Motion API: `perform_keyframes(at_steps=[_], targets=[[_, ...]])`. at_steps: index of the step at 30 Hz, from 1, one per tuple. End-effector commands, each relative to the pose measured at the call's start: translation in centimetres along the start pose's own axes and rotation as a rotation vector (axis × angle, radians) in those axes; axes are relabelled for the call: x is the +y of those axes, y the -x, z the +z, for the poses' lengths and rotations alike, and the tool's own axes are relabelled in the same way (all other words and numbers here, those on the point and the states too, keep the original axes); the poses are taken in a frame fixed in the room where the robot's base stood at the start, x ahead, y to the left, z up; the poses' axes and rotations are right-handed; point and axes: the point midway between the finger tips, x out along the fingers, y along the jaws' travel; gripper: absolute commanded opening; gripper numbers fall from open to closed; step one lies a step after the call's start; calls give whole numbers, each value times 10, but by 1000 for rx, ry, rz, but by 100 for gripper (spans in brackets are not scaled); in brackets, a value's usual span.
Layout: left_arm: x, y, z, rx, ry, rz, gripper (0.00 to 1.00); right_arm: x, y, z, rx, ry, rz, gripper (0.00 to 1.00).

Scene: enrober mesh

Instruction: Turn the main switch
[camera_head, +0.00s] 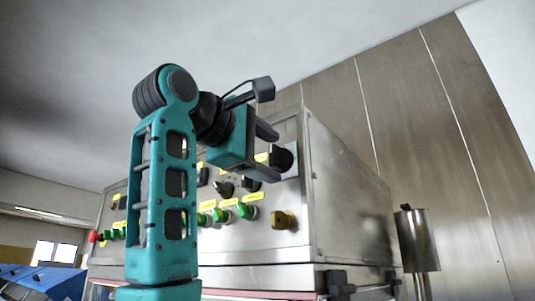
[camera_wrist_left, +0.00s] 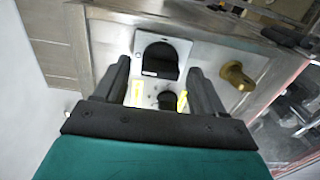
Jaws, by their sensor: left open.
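The main switch, a large black rotary knob (camera_head: 283,158) on a pale plate, sits near the upper right corner of the metal control panel (camera_head: 270,252). In the left wrist view the knob (camera_wrist_left: 160,58) shows ahead on its plate. My left gripper (camera_head: 271,153) is open, its two dark fingers pointing at the knob. In the left wrist view the fingers (camera_wrist_left: 160,68) appear on either side of the knob, with a gap to each. I cannot tell how deep the fingertips reach around it. My right gripper is out of view.
A brass-coloured knob (camera_head: 284,220) is below the switch. Green knobs (camera_head: 246,211) and a smaller black knob (camera_head: 223,188) with yellow labels are to its left. A red button (camera_head: 94,236) is at the panel's far left. A metal cylinder (camera_head: 418,240) stands right of the cabinet.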

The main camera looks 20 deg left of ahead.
Motion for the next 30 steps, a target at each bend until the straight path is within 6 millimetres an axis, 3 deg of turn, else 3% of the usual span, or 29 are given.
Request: perform_keyframes(at_steps=[14, 17, 30], targets=[[-2, 104, 0, 1, 0, 7, 70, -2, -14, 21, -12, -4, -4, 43], [-5, 111, -1, 4, -3, 3, 70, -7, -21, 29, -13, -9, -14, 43], [0, 124, 0, 0, 1, 2, 70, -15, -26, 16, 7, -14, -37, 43]])
